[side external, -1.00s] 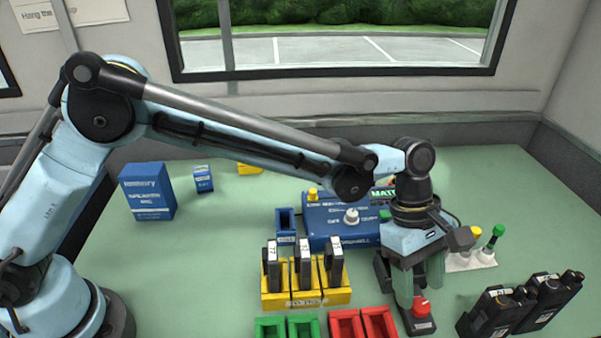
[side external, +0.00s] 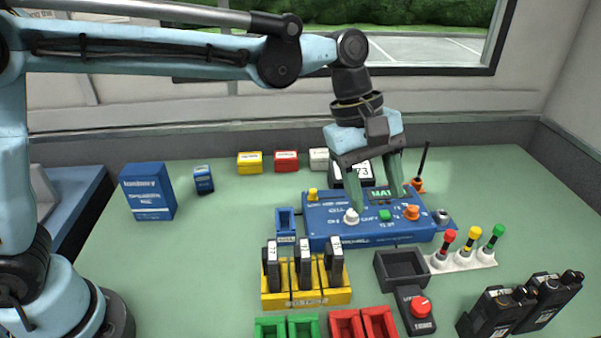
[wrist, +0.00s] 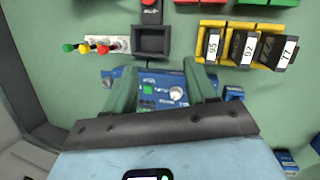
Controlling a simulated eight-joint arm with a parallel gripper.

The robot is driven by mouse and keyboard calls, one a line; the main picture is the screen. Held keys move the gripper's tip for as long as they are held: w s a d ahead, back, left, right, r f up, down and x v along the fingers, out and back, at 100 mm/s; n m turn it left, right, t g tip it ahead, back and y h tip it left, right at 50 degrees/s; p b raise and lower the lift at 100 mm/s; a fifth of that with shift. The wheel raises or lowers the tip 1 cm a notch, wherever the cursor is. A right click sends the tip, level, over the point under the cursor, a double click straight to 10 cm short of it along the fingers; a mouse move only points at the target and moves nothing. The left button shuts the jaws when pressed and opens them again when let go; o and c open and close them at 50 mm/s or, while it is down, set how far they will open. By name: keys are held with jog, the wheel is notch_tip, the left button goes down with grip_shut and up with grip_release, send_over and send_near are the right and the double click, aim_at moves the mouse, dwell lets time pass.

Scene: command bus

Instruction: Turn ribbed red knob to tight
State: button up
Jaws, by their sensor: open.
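The red knob (side external: 420,306) sits on top of a small dark box (side external: 415,322) at the front of the table. A white mark shows near it, but its ribs and setting are too small to read. In the wrist view only part of the red knob (wrist: 150,3) shows at the top edge. My gripper (side external: 378,198) is open and empty above the blue control panel (side external: 340,236), behind the red knob and well apart from it. In the wrist view my gripper's green fingers (wrist: 161,72) stand spread over the panel.
An empty dark tray (side external: 402,270) lies between the panel and the red knob's box. A white stand (side external: 462,262) with red, yellow and green-topped pieces is right of it. A yellow rack (side external: 305,296) with black modules and black radios (side external: 500,312) flank the box.

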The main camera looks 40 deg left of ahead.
jog(key=s+a+m+t+y, duration=0.1)
jog(key=s+a+m+t, duration=0.1)
jog(key=a, duration=0.6)
jog(key=s+a+m+t, duration=0.2)
jog(key=s+a+m, duration=0.1)
jog(key=a, duration=0.5)
jog(key=shift+s+r+m+y, duration=0.15)
jog(key=shift+r+m+y, duration=0.3)
jog(key=shift+m, duration=0.15)
jog(key=n+g, duration=0.3)
jog(key=g, duration=0.5)
send_over(421, 304)
jog(key=w+a, duration=0.3)
jog(key=w, duration=0.1)
notch_tip(421, 304, down, 4)
jog(key=shift+h, duration=0.45)
jog(key=x, duration=1.1)
jog(key=shift+a+f, duration=0.15)
jog(key=shift+f, duration=0.3)
